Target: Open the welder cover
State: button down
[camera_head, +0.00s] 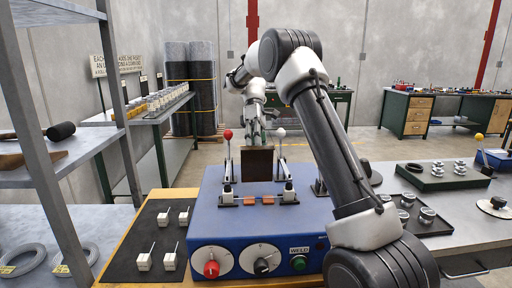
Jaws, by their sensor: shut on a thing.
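The welder (217,222) is a blue box in the middle of the head view, with a red knob, a black knob and a green button under the word WELD on its front. Its cover (257,164) looks like a dark brown plate, standing upright at the back of the box top between two levers. My gripper (258,138) is at the cover's top edge, small in the picture, and shut on the cover. The fingertips are partly hidden behind the plate. Two orange-brown pieces (268,201) lie on the welder top in front of the cover.
A lever with a red ball (228,134) stands left of the cover, one with a white ball (280,132) right of it. A dark mat (150,240) with several white blocks lies left of the welder. A tray of round parts (425,216) lies right. Grey shelving (50,160) stands at left.

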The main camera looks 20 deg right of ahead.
jog(key=shift+f, duration=0.6)
jog(key=c, duration=1.4)
grip_release()
jog(key=shift+o, duration=1.2)
jog(key=shift+w+f, duration=0.1)
jog(key=shift+a, duration=0.1)
